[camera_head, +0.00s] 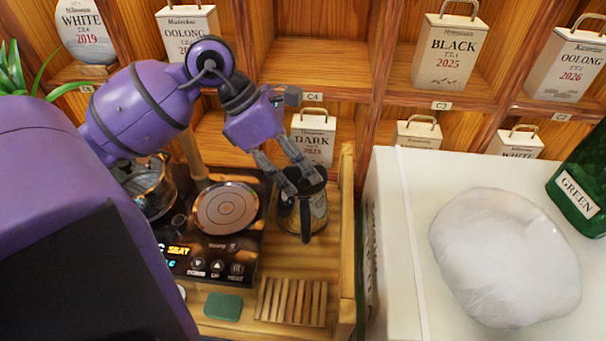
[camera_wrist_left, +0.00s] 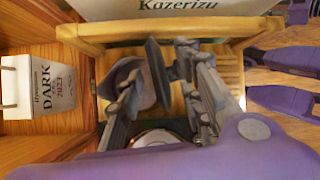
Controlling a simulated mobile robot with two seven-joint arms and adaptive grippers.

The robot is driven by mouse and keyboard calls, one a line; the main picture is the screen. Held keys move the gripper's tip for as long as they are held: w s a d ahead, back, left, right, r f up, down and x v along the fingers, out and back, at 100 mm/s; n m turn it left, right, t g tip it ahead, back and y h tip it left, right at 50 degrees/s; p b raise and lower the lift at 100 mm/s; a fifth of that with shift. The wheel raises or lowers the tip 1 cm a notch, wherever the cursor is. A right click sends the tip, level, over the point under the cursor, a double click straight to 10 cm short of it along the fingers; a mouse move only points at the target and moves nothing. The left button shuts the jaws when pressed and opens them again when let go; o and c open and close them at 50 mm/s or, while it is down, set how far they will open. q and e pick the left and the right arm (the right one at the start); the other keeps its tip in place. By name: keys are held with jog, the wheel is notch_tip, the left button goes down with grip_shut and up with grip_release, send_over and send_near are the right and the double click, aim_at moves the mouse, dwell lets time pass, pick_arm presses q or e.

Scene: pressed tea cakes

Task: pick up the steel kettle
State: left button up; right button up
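A shiny vessel with a black handle (camera_head: 304,228), which looks like the steel kettle, stands on the wooden tray to the right of the black heating unit. My left gripper (camera_head: 302,188) is over it, fingers pointing down. In the left wrist view the fingers (camera_wrist_left: 160,100) are apart, with the black handle (camera_wrist_left: 157,72) between them; I cannot tell whether they touch it. The vessel's reflective body (camera_wrist_left: 128,78) is partly hidden by the fingers. My right gripper is not in view.
Another shiny pot (camera_head: 152,190) stands at the left, partly behind my arm. The round plate (camera_head: 227,208) of the heating unit is bare. A slatted wooden rack (camera_head: 291,302) and green block (camera_head: 223,306) lie in front. A wooden wall (camera_head: 347,230) borders the right.

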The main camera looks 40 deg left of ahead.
pick_arm(q)
jog(key=shift+x, duration=1.1)
grip_shut()
jog(key=shift+w+r, duration=0.1)
